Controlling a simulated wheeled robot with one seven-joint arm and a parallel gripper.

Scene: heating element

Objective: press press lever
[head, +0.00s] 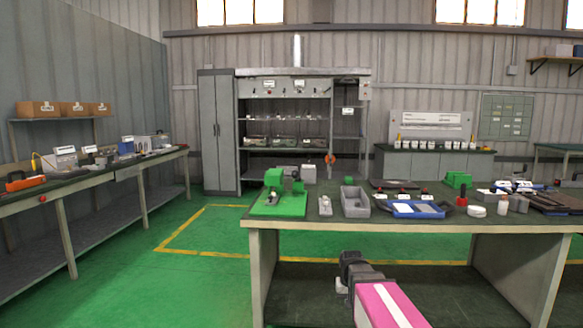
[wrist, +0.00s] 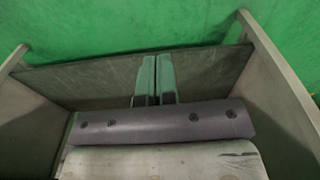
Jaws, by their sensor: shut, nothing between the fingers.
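A green press (head: 274,182) stands on a green base plate (head: 290,208) at the left end of the near workbench in the head view. Its lever is too small to tell apart clearly. My gripper (head: 350,258) is in front of the bench's front edge, below the top, right of the press and well apart from it. In the wrist view its two fingers (wrist: 157,62) are side by side, shut and empty. The press is not in the wrist view.
The near workbench (head: 400,224) also holds a grey bin (head: 355,201), a blue tray (head: 415,209) and several small parts. The wrist view shows its lower shelf (wrist: 90,80) between side panels. A long bench (head: 100,170) stands at left. Green floor between is clear.

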